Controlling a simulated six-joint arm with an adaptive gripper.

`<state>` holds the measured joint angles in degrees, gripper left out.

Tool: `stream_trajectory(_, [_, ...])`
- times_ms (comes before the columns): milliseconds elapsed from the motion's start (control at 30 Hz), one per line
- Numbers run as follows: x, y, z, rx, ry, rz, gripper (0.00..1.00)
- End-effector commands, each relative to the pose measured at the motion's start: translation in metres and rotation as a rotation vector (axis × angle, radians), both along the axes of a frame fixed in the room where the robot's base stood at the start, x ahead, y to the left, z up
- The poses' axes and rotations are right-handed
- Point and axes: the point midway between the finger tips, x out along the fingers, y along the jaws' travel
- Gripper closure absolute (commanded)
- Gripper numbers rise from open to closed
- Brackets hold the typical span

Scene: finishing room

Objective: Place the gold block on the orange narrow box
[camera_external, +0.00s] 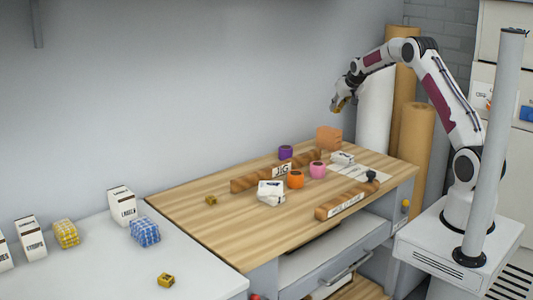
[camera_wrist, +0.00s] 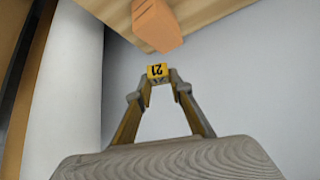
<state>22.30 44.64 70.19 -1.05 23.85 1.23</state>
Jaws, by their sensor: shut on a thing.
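The gold block (camera_wrist: 157,71), marked with a dark "21", is between the fingertips of my gripper (camera_wrist: 160,82) in the wrist view. My gripper is shut on it. In the external view my gripper (camera_external: 341,104) is raised in the air, above and slightly right of the orange box, clear of it. The gold block is small there and hard to make out. The orange box (camera_external: 329,138) stands at the back edge of the wooden table near the wall. It also shows in the wrist view (camera_wrist: 157,25), beyond the gold block and apart from it.
On the wooden table (camera_external: 190,205) are a purple cylinder (camera_external: 285,152), an orange cylinder (camera_external: 295,180), a pink cylinder (camera_external: 317,170), white packets (camera_external: 270,193), two labelled wooden bars (camera_external: 345,202) and a small gold cube (camera_external: 211,200). Tall rolls (camera_external: 412,138) stand behind the right end.

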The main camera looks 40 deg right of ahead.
Motion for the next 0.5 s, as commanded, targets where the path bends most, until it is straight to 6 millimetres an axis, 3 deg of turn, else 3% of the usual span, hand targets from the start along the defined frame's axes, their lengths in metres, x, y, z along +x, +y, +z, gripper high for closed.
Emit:
stream_trajectory(200, [0.000, 0.000, -0.024, 0.000, -0.001, 0.000, 1.00])
stream_trajectory(500, [0.001, 0.000, -0.029, -0.001, -0.003, 0.000, 1.00])
